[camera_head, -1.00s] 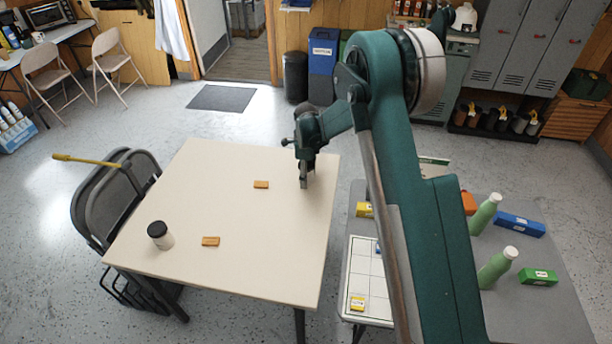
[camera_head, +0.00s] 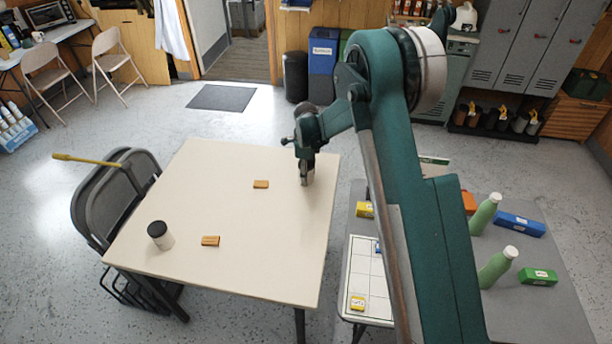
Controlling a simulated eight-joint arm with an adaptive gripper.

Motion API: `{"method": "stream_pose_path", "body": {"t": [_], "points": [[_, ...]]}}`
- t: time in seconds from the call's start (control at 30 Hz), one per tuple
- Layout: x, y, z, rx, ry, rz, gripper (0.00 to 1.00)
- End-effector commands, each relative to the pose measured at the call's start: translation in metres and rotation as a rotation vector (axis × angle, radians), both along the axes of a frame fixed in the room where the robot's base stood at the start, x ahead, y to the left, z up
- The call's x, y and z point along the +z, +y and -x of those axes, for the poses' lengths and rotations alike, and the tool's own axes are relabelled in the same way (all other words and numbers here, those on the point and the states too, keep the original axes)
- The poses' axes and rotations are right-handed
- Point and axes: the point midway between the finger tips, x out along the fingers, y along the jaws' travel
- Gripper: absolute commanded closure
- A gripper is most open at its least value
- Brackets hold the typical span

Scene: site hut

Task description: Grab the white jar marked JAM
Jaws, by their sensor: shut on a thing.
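A white jar with a black lid (camera_head: 160,235) stands upright at the left front of the cream table (camera_head: 225,270). No lettering on it can be read from here. My gripper (camera_head: 307,179) points down at the right side of the table, well apart from that jar. It is shut on a small pale thing low at the tabletop. The fingers hide most of this thing, and I cannot tell whether it is a jar or has a mark.
To the right, a grey table (camera_head: 545,310) holds green bottles (camera_head: 497,268), coloured boxes and a white gridded board (camera_head: 365,270).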

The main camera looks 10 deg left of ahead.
Motion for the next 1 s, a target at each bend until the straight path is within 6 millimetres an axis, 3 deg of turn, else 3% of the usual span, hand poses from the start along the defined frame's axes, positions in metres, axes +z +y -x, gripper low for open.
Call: {"method": "stream_pose_path", "body": {"t": [0.27, 0.7, 1.0], "points": [[0.026, 0.000, 0.000, 0.000, 0.000, 0.000, 0.80], [0.086, 0.000, 0.000, 0.000, 0.000, 0.000, 0.80], [0.098, 0.000, 0.000, 0.000, 0.000, 0.000, 0.80]]}}
